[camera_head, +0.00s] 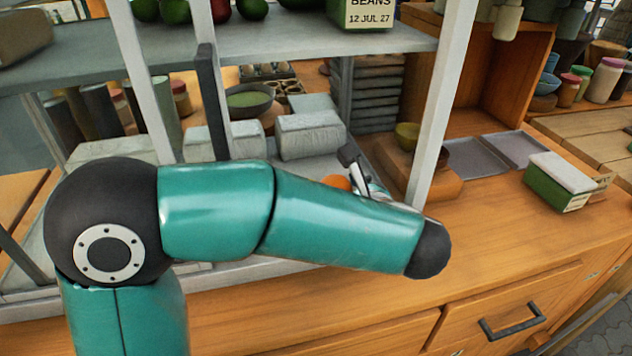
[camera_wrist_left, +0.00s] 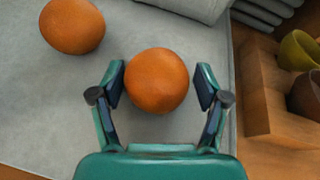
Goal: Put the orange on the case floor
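An orange (camera_wrist_left: 157,80) lies on the grey case floor (camera_wrist_left: 40,100) in the left wrist view. It sits between the fingers of my left gripper (camera_wrist_left: 161,84), which is open, with a small gap on each side. A second orange (camera_wrist_left: 72,26) lies apart on the same floor at upper left. In the head view my teal left arm hides most of that area. Only a bit of an orange (camera_head: 337,182) shows above it, beside part of my left gripper (camera_head: 362,178). My right gripper is in neither view.
A grey-white wrapped block (camera_head: 309,134) lies behind the orange. A light post (camera_head: 440,100) and an upper shelf (camera_head: 300,44) frame the case. A wooden stand with a small olive bowl (camera_head: 407,135) is to the right.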

